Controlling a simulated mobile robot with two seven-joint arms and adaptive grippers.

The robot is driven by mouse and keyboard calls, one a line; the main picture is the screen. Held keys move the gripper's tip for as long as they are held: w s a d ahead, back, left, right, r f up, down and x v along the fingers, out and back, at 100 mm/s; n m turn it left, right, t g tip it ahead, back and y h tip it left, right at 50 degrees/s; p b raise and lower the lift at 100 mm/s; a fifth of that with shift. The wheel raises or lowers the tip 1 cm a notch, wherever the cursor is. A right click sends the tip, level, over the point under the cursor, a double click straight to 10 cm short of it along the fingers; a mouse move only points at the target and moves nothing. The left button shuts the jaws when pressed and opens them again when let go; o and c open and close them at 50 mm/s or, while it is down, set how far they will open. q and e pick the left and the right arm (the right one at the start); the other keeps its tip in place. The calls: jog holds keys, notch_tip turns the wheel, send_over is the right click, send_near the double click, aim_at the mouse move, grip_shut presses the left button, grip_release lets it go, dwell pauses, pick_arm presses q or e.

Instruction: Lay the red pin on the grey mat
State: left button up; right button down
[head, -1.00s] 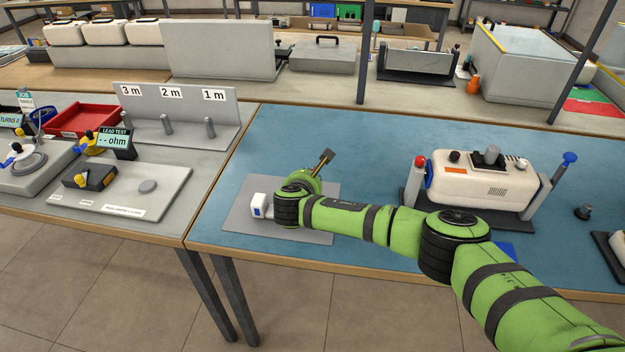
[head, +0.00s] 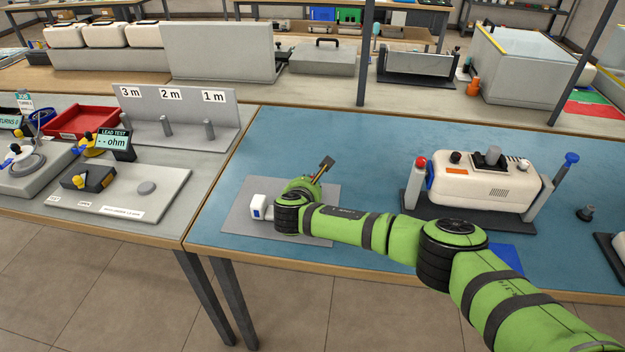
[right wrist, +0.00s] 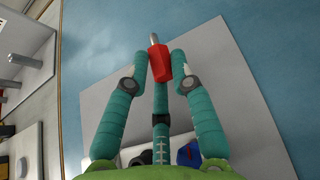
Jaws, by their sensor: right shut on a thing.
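The red pin (right wrist: 160,65), a red body with a pale metal tip, is between the teal fingers of my right gripper (right wrist: 160,72) in the right wrist view. The gripper is shut on it. The tip points away from the palm, over the mat's edge toward blue table. The grey mat (head: 236,221) lies on the blue table and also shows in the right wrist view (right wrist: 220,75). I cannot tell whether the pin touches the mat. My left gripper is out of view.
A small dark peg (head: 584,213) stands farther right. A grey bench with a test board (head: 125,200) adjoins on the left. The table behind the mat is clear.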

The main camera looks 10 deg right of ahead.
jog(key=shift+f, duration=0.15)
jog(key=c, duration=1)
grip_release()
jog(key=shift+s, duration=0.1)
jog(key=v, duration=1.2)
